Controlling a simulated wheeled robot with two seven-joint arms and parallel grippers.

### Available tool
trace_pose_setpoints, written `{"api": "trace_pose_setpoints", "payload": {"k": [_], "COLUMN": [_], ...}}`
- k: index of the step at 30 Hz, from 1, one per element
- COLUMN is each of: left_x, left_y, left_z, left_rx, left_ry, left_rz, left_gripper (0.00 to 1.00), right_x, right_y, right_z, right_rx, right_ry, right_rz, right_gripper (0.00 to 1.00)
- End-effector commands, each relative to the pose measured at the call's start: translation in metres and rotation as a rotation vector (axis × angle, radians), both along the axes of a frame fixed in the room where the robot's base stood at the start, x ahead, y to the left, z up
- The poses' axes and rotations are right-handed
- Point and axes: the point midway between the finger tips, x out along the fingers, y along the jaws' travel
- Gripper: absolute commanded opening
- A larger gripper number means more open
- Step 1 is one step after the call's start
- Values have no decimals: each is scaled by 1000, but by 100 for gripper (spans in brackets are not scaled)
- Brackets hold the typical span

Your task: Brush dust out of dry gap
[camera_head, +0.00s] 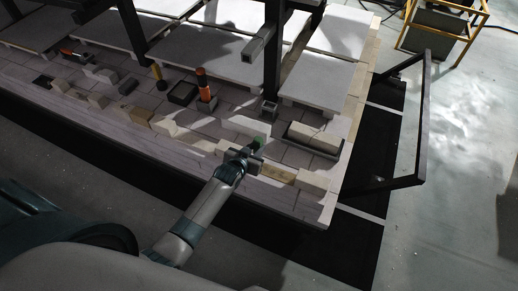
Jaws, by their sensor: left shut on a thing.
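My left gripper (249,153) reaches in from the lower left over the front edge of the kiln car (300,208). It is shut on a small green thing (259,140), mostly hidden by the jaws; I cannot tell its shape or whether it is a brush. A row of pale bricks lies along the car's front edge, with a tan brick (277,173) just right of the gripper and a pale brick (313,182) at the right end. The arm and gripper cover part of this row, and any dust or gap there is too small to make out. My right gripper is out of view.
Behind the gripper lies a white block (246,126). A dark tray (291,138) with pale bricks is to the right. An orange-and-black upright thing (202,84) and a black box (182,93) stand left. Dark posts (272,50) rise behind. A dark frame (424,120) stands right.

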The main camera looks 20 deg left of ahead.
Motion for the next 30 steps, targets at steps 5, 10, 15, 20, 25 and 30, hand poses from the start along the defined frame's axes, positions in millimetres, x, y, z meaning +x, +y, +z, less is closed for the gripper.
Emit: {"api": "trace_pose_setpoints", "payload": {"k": [5, 10, 15, 20, 25, 30], "left_x": [0, 0, -1, -1, -2, -2], "left_y": [0, -3, -14, -27, -39, -46], "left_z": [0, 0, 0, 0, 0, -1], "left_rx": [1, 0, -2, -2, -2, -1], "left_ry": [1, 1, 1, 1, 2, 2], "left_rz": [0, 0, 0, 0, 0, 0], "left_gripper": [0, 0, 0, 0, 0, 0], "right_x": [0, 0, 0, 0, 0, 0], "right_y": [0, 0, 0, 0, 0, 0], "right_z": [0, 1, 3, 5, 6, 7], "right_rx": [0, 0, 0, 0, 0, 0], "right_ry": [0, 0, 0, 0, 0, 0], "right_rz": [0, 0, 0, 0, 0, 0], "right_gripper": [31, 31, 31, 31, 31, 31]}}
